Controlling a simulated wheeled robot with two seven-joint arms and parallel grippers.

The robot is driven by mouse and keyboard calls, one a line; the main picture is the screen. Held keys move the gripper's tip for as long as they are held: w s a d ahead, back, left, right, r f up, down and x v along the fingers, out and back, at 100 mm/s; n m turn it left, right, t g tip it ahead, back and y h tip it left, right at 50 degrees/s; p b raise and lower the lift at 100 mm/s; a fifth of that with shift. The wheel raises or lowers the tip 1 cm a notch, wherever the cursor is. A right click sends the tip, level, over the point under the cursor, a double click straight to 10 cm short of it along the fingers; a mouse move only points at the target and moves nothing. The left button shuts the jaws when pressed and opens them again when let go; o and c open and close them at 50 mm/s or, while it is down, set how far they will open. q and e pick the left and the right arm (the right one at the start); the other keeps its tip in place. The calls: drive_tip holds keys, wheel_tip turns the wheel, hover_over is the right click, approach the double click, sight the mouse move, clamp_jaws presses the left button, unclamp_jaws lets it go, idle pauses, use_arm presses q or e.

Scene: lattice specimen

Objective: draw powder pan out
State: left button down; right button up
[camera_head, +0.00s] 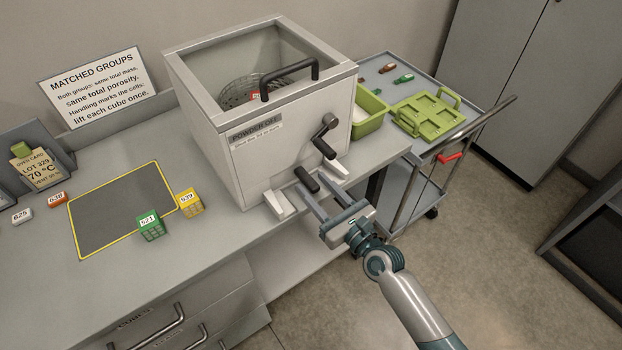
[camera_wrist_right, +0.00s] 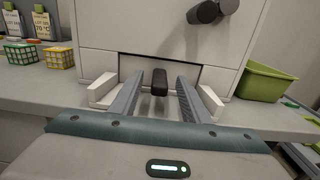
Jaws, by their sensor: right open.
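The powder pan's dark handle (camera_head: 307,180) sticks out low on the front of the white powder box (camera_head: 225,165). In the right wrist view the handle (camera_wrist_right: 159,82) stands between the two fingers of my right gripper (camera_wrist_right: 160,95), with gaps at both sides. The pan front sits in a low slot, between two white side blocks (camera_wrist_right: 103,90); its inside is hidden. My right gripper (camera_head: 316,197) is open around the handle and holds nothing. My left gripper is not in view.
A black crank (camera_head: 325,135) sits above the slot. A green bin (camera_head: 369,110) stands right of the box. A green cube (camera_head: 150,226) and a yellow cube (camera_head: 190,203) stand by the yellow-edged mat (camera_head: 115,215). A cart (camera_head: 420,150) stands at the right.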

drive_tip(key=shift+x, duration=1.2)
clamp_jaws()
